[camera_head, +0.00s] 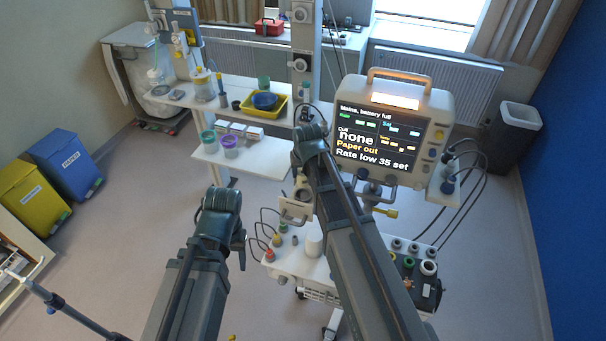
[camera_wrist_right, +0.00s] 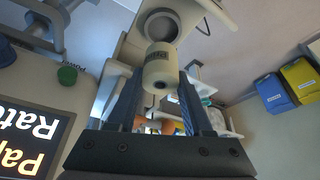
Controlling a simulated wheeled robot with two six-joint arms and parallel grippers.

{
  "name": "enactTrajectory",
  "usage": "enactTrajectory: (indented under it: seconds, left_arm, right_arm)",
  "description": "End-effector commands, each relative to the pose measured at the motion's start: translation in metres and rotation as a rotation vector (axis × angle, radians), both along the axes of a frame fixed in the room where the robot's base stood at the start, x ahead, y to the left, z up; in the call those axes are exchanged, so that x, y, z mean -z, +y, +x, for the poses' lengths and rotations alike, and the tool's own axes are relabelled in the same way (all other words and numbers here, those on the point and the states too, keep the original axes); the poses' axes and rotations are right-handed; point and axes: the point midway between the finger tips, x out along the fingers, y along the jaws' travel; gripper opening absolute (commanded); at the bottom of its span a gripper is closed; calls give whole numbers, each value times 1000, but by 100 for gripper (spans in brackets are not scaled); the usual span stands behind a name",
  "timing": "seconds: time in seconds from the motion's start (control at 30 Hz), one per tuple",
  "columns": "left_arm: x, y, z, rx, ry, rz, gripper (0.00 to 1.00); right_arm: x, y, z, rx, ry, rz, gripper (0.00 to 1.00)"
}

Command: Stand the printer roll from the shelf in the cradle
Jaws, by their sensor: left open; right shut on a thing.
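The printer roll (camera_wrist_right: 158,66), a white cylinder with a dark printed label and a dark core hole, sits between the fingertips of my right gripper (camera_wrist_right: 162,78), which is shut on it. Just beyond it in the right wrist view is a cream holder with a round grey-lined opening, seemingly the cradle (camera_wrist_right: 163,18). The roll overlaps the opening's rim in the picture; I cannot tell whether they touch. In the head view the cradle (camera_head: 294,211) shows below the monitor, and my right forearm hides most of that gripper. My left gripper (camera_head: 240,250) hangs open, apart from these things.
The lit monitor (camera_head: 388,125) stands close right of my right arm. A trolley top (camera_head: 290,268) with a white cylinder (camera_head: 313,243) and coloured caps lies below the cradle. The shelf (camera_head: 262,163) with cups and boxes is behind left.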

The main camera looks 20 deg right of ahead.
Motion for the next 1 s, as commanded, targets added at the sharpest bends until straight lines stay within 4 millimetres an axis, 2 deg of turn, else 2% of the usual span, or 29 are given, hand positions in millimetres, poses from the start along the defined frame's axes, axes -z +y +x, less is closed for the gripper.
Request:
enactTrajectory:
  seconds: [0.27,0.73,1.0]
  left_arm:
    - [4,0,0,3,0,0,56]
    - [41,0,0,24,1,1,56]
    - [45,0,0,29,0,1,56]
  right_arm:
    - [4,0,0,-1,0,0,0]
    - [41,0,0,0,0,0,0]
    - [45,0,0,0,0,0,0]
